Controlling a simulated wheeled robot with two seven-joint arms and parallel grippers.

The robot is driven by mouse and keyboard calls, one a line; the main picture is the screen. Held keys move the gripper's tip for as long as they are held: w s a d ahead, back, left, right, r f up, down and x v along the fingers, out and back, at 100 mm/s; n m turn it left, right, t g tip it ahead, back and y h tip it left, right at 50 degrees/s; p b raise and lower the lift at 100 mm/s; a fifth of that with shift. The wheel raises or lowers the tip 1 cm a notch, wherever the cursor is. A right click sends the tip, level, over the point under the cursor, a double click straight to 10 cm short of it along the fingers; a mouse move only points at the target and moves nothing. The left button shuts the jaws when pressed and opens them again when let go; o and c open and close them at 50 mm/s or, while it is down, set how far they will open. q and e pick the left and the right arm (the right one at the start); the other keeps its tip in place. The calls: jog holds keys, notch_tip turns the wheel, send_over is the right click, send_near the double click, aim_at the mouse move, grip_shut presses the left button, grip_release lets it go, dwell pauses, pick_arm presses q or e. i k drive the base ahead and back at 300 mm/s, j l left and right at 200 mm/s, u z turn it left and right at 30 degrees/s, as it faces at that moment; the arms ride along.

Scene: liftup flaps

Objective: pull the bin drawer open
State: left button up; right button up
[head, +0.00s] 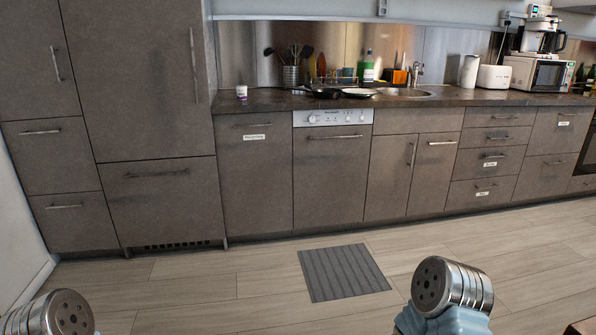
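A tall grey-brown front (256,185) with a white label (254,137), which seems to read "Recycling", stands between the tall cabinet and the dishwasher; it is probably the bin drawer. Its thin horizontal handle (253,125) is near the top edge. The front is flush with its neighbours, so it is closed. Neither of my grippers shows. Only metal and pale blue parts of my arms appear at the bottom left and bottom right, well short of the cabinets.
The dishwasher (329,180) is right of the labelled front, and a tall cabinet (135,75) is left of it. A dark striped mat (343,272) lies on the wooden floor. The floor before the labelled front is clear. A pan (322,92) and other kitchenware stand on the counter.

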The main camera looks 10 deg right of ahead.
aim_at(436, 154)
jog(key=i+l+z, duration=0.15)
jog(key=i+z, duration=0.3)
jog(key=i, duration=0.2)
jog(key=i+j+z, duration=0.1)
jog(key=i+z, duration=0.3)
jog(key=i, duration=0.25)
jog(key=i+j+z, duration=0.3)
jog(key=i+z, duration=0.15)
jog(key=i, duration=0.2)
jog(key=i+l, duration=0.1)
jog(key=i, duration=0.35)
jog(key=i+l, duration=0.15)
jog(key=i, duration=0.25)
